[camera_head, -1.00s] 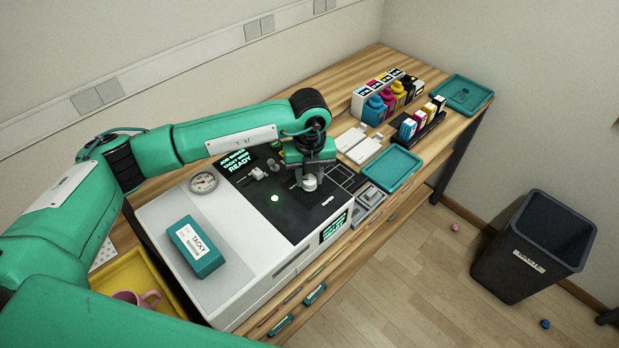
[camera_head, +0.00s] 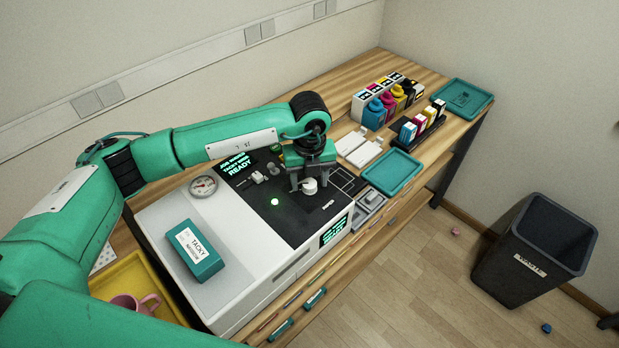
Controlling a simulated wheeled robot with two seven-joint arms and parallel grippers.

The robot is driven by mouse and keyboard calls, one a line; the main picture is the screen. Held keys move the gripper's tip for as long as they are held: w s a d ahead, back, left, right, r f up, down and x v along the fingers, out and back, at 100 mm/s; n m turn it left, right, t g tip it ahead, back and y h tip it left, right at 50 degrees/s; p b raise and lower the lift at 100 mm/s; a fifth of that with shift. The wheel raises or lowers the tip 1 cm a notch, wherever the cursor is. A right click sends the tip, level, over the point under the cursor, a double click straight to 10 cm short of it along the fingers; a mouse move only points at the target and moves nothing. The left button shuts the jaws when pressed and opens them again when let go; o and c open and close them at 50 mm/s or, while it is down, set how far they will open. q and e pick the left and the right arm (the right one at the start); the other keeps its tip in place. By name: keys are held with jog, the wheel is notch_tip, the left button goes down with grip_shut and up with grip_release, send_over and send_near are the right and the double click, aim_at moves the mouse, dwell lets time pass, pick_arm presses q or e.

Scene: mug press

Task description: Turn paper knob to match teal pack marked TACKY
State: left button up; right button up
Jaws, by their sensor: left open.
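The teal pack (camera_head: 194,250) marked TACKY lies on the light top of the white press (camera_head: 164,223), label up. The paper knob (camera_head: 310,186) is a small pale round knob on the press's black control panel (camera_head: 265,208). My left gripper (camera_head: 309,188) points down over the knob, its fingers open, one on either side of it. I cannot tell whether the fingers touch the knob. The knob's pointer setting is too small to read. A lit screen on the panel reads READY (camera_head: 240,166). My right gripper is not in view.
A round dial gauge (camera_head: 203,186) sits on the press. A yellow tray (camera_head: 139,279) with a pink mug (camera_head: 135,303) is at its left. Ink bottles (camera_head: 375,113), cartridges (camera_head: 418,126) and teal trays (camera_head: 393,172) stand to the right. A dark bin (camera_head: 535,252) is on the floor.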

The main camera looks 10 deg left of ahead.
aim_at(310, 183)
pick_arm(q)
notch_tip(310, 183, up, 14)
jog(key=b, duration=0.3)
jog(key=shift+b, duration=0.3)
jog(key=shift+f, duration=0.1)
